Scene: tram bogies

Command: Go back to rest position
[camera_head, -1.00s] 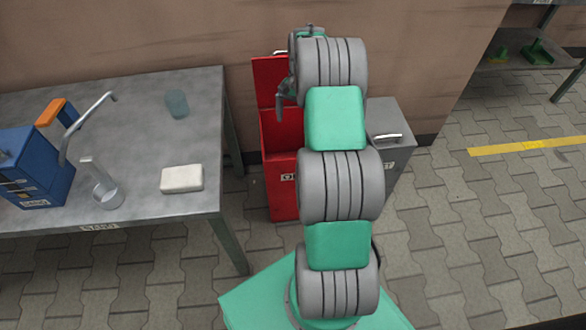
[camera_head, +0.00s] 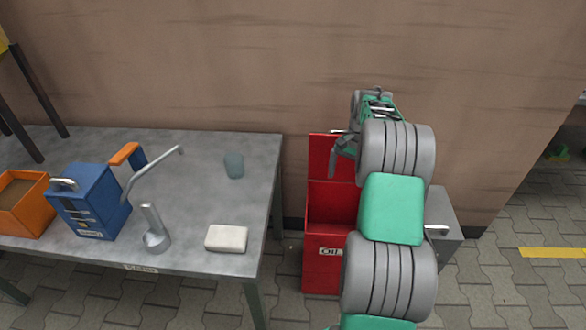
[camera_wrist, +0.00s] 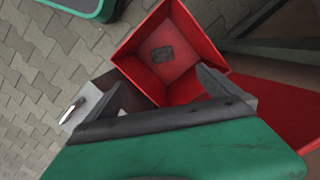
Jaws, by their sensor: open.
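My gripper (camera_head: 342,158) is at the end of my raised arm, in front of the wall and over the red bin (camera_head: 330,262). In the wrist view its two fingers stand wide apart, and my gripper (camera_wrist: 160,85) is open with nothing between the fingers. The red bin (camera_wrist: 135,45) is open below, with a small dark flat piece (camera_wrist: 163,54) on its floor. My arm hides part of the bin in the head view.
A grey bin (camera_head: 447,215) stands right of the red one. On the left, a metal table (camera_head: 200,150) holds a blue can (camera_head: 88,200), an orange box (camera_head: 22,205), a metal funnel-like piece (camera_head: 155,238), a white block (camera_head: 227,238) and a translucent cup (camera_head: 234,165).

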